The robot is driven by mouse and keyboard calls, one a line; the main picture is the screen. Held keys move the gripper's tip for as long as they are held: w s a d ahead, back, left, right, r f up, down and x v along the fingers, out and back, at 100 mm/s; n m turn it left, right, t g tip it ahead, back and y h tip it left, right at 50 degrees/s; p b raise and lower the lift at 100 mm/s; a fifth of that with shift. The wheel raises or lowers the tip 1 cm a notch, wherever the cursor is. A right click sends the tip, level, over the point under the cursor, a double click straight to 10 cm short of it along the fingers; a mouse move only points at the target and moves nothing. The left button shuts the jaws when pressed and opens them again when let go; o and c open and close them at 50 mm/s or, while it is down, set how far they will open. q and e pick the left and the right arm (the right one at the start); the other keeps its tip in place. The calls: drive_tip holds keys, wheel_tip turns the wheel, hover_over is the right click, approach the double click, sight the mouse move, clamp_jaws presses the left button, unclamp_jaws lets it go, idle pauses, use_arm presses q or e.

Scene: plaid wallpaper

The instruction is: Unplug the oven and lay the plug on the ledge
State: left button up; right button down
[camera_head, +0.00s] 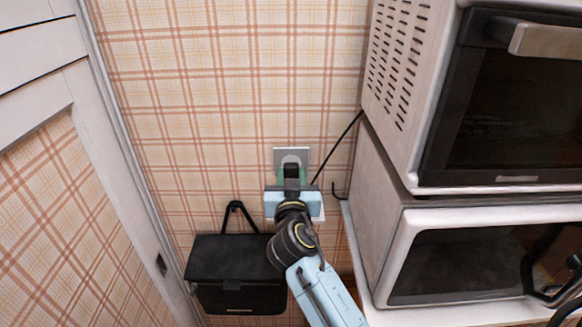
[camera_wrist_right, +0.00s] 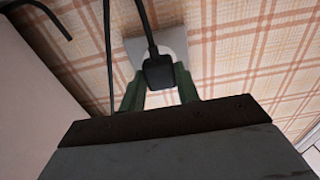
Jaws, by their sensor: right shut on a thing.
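A black plug (camera_wrist_right: 158,72) with its cord sits at the round socket of a grey wall outlet (camera_head: 291,157), on the plaid wall. In the wrist view the plug is against the outlet plate (camera_wrist_right: 176,48). My right gripper (camera_head: 291,176) is at the outlet, its green fingers (camera_wrist_right: 160,92) on both sides of the plug and shut on it. The black cord (camera_head: 336,148) runs up right behind the oven (camera_head: 500,100). My left gripper is not in view. A ledge (camera_head: 352,250) shows as a pale edge beside the lower appliance; I cannot tell if it is the task's ledge.
A second oven-like appliance (camera_head: 400,225) stands below the upper one on the right. A black box (camera_head: 235,262) with a handle hangs or stands low at left of my arm. A white panelled door (camera_head: 50,110) is at far left. The wall above the outlet is clear.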

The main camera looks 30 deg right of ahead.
sight(296, 172)
drive_tip(key=shift+v, duration=2)
drive_tip(key=w+d+r+b, duration=0.1)
drive_tip(key=b, duration=0.1)
drive_tip(key=w+d+r+b, duration=0.1)
drive_tip(key=b, duration=0.2)
drive_tip(key=shift+r, duration=0.25)
wheel_tip(296, 172, down, 9)
drive_tip(key=shift+f+b, duration=0.2)
drive_tip(key=shift+b, duration=1)
drive_tip(key=shift+f+b, duration=0.65)
drive_tip(key=shift+b, duration=0.1)
drive_tip(key=c, duration=1)
unclamp_jaws()
drive_tip(key=shift+r, duration=0.1)
